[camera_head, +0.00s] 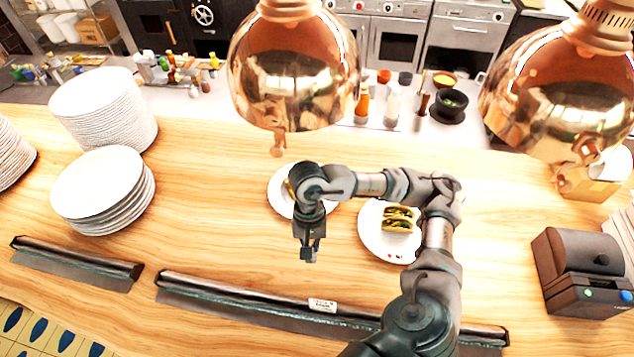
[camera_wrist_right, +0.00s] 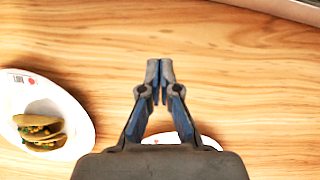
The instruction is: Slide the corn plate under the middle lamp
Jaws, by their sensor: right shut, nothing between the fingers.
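A white plate (camera_head: 279,199) lies on the wooden counter, partly hidden behind my right forearm. A bit of yellow food shows at its left, and I cannot tell for sure that it is corn. Its rim also shows in the right wrist view (camera_wrist_right: 208,142), below the fingers. My right gripper (camera_head: 309,256) is shut and empty, pointing down in front of this plate; in the right wrist view its fingertips (camera_wrist_right: 160,68) meet over bare wood. Two copper lamps hang in view, a left one (camera_head: 290,75) and a right one (camera_head: 560,95). Which is the middle lamp is unclear.
A second plate (camera_head: 372,240) with tacos (camera_head: 398,219) lies to the right, beside my right arm. Plate stacks (camera_head: 105,185) stand at the left. Dark rails (camera_head: 250,302) line the front edge, and a dark machine (camera_head: 580,270) stands at the right.

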